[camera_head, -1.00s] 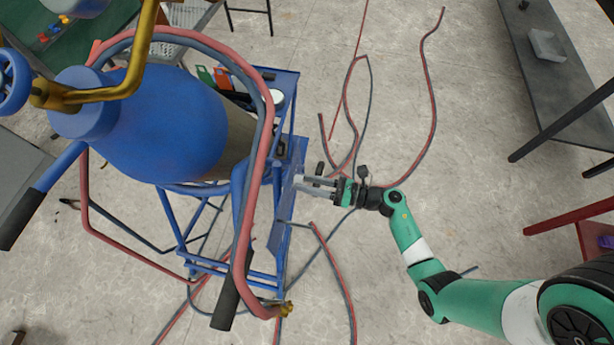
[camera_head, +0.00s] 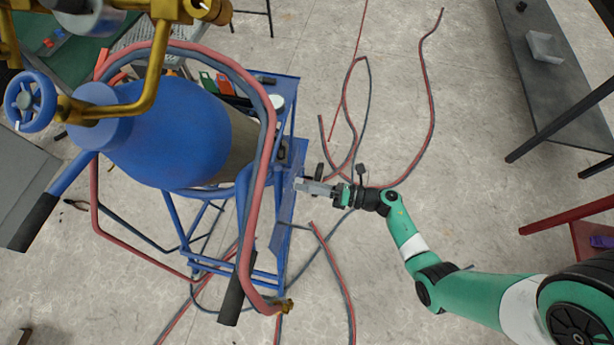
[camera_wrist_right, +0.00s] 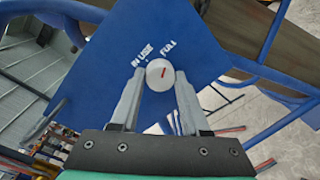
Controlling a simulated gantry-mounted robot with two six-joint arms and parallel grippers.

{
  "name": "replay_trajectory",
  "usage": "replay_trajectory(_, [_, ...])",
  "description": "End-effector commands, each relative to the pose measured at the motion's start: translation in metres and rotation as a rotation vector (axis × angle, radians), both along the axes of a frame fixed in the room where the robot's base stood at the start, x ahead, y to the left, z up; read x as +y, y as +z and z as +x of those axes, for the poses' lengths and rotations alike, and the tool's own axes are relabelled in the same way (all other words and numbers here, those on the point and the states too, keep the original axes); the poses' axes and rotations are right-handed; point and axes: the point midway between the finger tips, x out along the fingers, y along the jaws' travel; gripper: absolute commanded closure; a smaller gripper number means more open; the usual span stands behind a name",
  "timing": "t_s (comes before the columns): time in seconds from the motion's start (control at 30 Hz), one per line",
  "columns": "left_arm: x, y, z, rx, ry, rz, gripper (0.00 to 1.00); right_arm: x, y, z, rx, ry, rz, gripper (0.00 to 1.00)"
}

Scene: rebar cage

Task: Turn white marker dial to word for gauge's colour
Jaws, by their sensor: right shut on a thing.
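In the right wrist view the round white marker dial (camera_wrist_right: 160,75) sits on a blue plate (camera_wrist_right: 200,30), with a short red line on its face. The words IN USE and FULL show above it; other white marks lower down are too partial to read. My right gripper (camera_head: 303,184) is at the blue cart's side in the head view; in the wrist view its two fingers (camera_wrist_right: 159,82) are shut on the dial, one on each side. A cylindrical part, possibly the gauge (camera_head: 85,18), shows at the top left of the head view; its face cannot be read. My left gripper is not in view.
The blue cylinder (camera_head: 180,135) stands on a blue cart (camera_head: 287,215), with red and grey hoses (camera_head: 268,150) looped around it. Hoses (camera_head: 430,100) also lie on the floor. A grey table (camera_head: 570,85) stands at the right. Floor around my right arm is mostly clear.

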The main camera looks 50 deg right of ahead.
Motion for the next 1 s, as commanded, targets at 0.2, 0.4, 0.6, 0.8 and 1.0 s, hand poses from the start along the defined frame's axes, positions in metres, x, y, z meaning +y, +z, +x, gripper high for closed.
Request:
replay_trajectory(0.2, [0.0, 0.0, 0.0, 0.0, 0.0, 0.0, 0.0, 0.0, 0.0, 0.0, 0.001, -0.001, 0.001, 0.4])
replay_trajectory(0.4, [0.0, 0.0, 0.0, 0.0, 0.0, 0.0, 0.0, 0.0, 0.0, 0.0, 0.001, -0.001, 0.001, 0.24])
replay_trajectory(0.6, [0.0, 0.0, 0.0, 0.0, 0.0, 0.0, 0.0, 0.0, 0.0, 0.0, 0.001, -0.001, 0.0, 0.24])
replay_trajectory(0.8, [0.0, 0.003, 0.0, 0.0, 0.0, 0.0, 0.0, -0.003, 0.001, -0.005, 0.001, -0.003, -0.001, 0.24])
replay_trajectory(1.0, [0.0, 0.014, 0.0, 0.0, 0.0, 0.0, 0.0, -0.02, 0.005, -0.04, 0.002, -0.009, 0.0, 0.24])
